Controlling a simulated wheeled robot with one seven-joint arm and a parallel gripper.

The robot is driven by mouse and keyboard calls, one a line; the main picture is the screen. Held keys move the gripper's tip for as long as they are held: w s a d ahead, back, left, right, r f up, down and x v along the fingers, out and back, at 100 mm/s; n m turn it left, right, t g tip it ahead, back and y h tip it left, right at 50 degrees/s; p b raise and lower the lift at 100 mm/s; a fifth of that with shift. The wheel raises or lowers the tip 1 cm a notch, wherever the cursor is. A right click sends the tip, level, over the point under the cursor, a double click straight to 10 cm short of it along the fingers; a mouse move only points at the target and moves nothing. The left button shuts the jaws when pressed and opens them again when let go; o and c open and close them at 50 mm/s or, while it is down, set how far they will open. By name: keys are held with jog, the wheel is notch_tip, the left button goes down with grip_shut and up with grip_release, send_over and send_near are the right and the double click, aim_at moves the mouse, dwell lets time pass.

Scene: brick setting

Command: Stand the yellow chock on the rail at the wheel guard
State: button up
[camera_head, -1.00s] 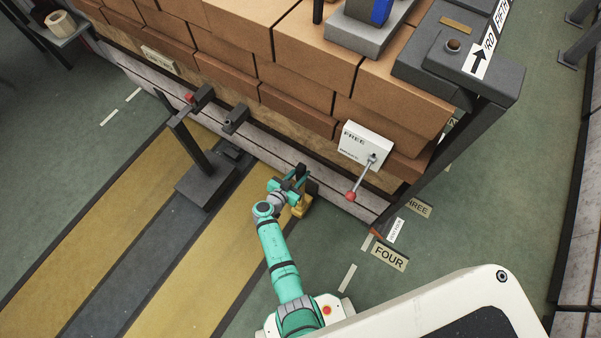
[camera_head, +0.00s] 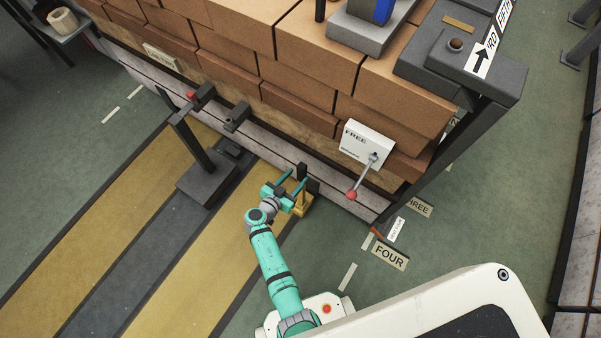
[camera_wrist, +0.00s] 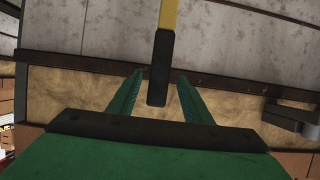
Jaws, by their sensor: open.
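The yellow chock (camera_head: 302,206) stands low beside the wall's base in the head view, with a dark upright handle. In the wrist view its yellow stem (camera_wrist: 168,14) and black grip run down between my fingers. My gripper (camera_head: 297,179) is open, its green fingers (camera_wrist: 160,76) on either side of the grip with gaps showing. A dark upright block (camera_head: 313,186), perhaps the wheel guard, stands just right of the chock. The chock's underside and its contact with the rail cannot be made out.
A white box marked FREE (camera_head: 366,145) with a red-knobbed lever (camera_head: 352,195) juts out to the right. A dark post on a base (camera_head: 205,180) stands to the left. Stacked brown blocks (camera_head: 297,106) rise behind. Yellow floor (camera_head: 205,250) left of my arm is clear.

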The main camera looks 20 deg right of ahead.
jog(key=s+a+r+n+y, duration=0.1)
jog(key=s+a+n+y, duration=0.15)
jog(key=s+a, duration=0.4)
jog(key=s+a+r+n+t+y, duration=0.1)
jog(key=s+a+n+y, duration=0.15)
jog(key=s, duration=0.65)
jog(key=s+a+r+n+y, duration=0.1)
jog(key=s+a+y, duration=0.3)
jog(key=s+a, duration=0.3)
jog(key=s+d+r+n+t+y, duration=0.1)
jog(key=s+r, duration=0.4)
jog(key=r, duration=1)
jog(key=s+d+r+n+t, duration=0.1)
jog(key=s+r+n+t, duration=0.2)
jog(key=r, duration=1.1)
jog(key=shift+s+d+r+t+y, duration=0.35)
jog(key=shift+s+d+t+y, duration=0.05)
jog(key=shift+s+t, duration=0.65)
